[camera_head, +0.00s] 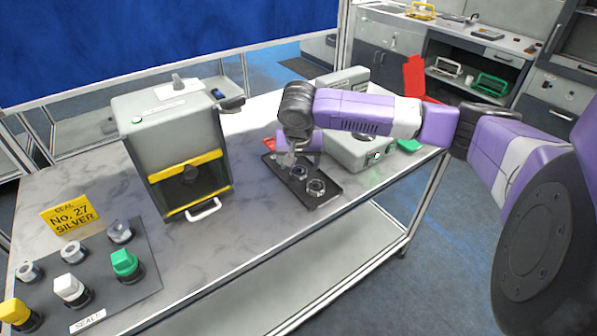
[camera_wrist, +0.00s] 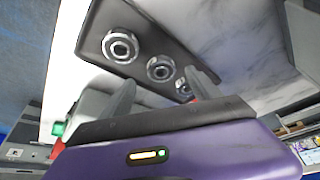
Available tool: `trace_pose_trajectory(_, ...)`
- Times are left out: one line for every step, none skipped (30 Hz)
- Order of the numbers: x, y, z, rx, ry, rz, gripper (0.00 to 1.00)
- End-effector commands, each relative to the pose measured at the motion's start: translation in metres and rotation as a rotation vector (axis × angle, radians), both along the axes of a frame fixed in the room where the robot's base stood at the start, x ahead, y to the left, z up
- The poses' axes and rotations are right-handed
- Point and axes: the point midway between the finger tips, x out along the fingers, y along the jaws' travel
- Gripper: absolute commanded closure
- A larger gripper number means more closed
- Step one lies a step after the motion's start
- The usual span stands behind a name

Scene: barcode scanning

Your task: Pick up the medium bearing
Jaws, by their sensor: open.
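Three ring-shaped metal bearings of different sizes sit in a row on a dark tray (camera_wrist: 98,20). The medium bearing (camera_wrist: 160,68) is the middle one in the wrist view, and it also shows in the head view (camera_head: 298,173). The large bearing (camera_wrist: 120,46) is to its upper left and the small bearing (camera_wrist: 183,87) to its lower right. My gripper (camera_wrist: 160,76) is open and empty, its two fingers appearing on either side of the medium bearing. In the head view my gripper (camera_head: 287,160) hangs over the tray's far end, where the small bearing is hidden.
A grey machine with a yellow-framed opening (camera_head: 187,150) stands left of the tray. A grey box (camera_head: 355,152) is close at the tray's right. Bare tabletop (camera_head: 250,215) separates machine and tray.

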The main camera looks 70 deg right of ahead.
Motion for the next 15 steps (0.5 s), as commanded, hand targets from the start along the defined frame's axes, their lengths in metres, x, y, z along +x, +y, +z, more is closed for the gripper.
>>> trace_pose_trajectory(0.001, -0.004, -0.004, -0.002, 0.003, -0.001, 0.28)
trace_pose_trajectory(0.002, -0.006, -0.008, -0.003, 0.004, 0.0, 0.28)
trace_pose_trajectory(0.004, -0.008, -0.013, -0.002, 0.005, 0.001, 0.28)
trace_pose_trajectory(0.005, -0.01, -0.017, -0.002, 0.003, 0.001, 0.28)
trace_pose_trajectory(0.005, -0.011, -0.022, -0.001, 0.003, 0.001, 0.28)
trace_pose_trajectory(0.006, -0.013, -0.027, 0.0, 0.001, 0.001, 0.28)
trace_pose_trajectory(0.006, -0.014, -0.03, -0.001, 0.002, 0.0, 0.28)
trace_pose_trajectory(0.007, -0.015, -0.033, -0.001, 0.002, 0.001, 0.28)
trace_pose_trajectory(0.008, -0.016, -0.035, -0.001, 0.0, 0.001, 0.28)
trace_pose_trajectory(0.008, -0.017, -0.037, -0.001, 0.0, 0.001, 0.28)
trace_pose_trajectory(0.008, -0.017, -0.038, -0.001, 0.0, 0.001, 0.28)
trace_pose_trajectory(0.008, -0.017, -0.039, -0.001, 0.0, 0.001, 0.28)
trace_pose_trajectory(0.008, -0.017, -0.039, -0.001, -0.001, 0.001, 0.28)
trace_pose_trajectory(0.008, -0.017, -0.039, -0.001, -0.001, 0.001, 0.28)
trace_pose_trajectory(0.008, -0.017, -0.039, -0.001, -0.001, 0.001, 0.28)
